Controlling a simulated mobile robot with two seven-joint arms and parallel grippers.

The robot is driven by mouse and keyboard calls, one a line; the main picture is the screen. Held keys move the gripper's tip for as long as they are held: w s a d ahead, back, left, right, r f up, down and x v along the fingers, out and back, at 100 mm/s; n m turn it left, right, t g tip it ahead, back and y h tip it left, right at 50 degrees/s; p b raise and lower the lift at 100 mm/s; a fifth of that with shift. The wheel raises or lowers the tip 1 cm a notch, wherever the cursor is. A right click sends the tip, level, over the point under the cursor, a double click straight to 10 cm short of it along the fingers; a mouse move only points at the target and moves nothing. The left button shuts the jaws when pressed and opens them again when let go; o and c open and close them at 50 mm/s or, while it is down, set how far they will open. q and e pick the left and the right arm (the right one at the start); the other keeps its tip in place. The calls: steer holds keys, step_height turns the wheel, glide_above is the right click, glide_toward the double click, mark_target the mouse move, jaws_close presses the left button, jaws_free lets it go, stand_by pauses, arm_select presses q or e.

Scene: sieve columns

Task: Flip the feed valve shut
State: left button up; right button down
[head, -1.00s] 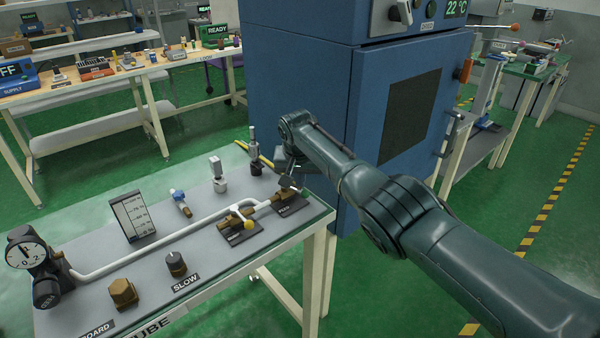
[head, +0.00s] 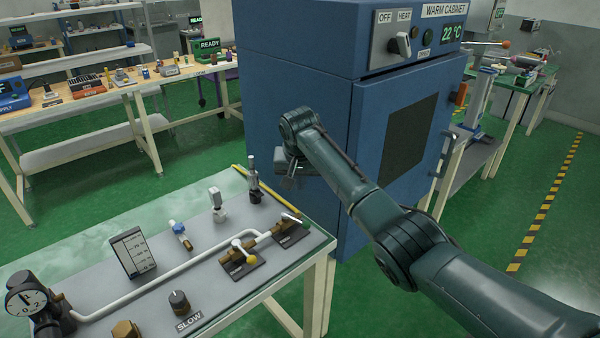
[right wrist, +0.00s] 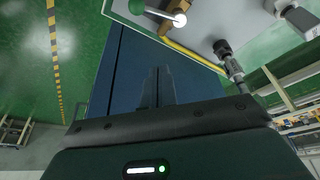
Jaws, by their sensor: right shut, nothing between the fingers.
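Two brass valves sit in the white pipe run on the grey board. My left gripper is out of view.
The blue warm cabinet (head: 300,70) stands close behind my right gripper. On the board are a gauge (head: 27,294), a scale plate (head: 132,252), a black knob (head: 179,302) and upright fittings (head: 217,204).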

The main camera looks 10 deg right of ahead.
steer(key=shift+v, duration=1.15)
steer(key=shift+s, duration=0.1)
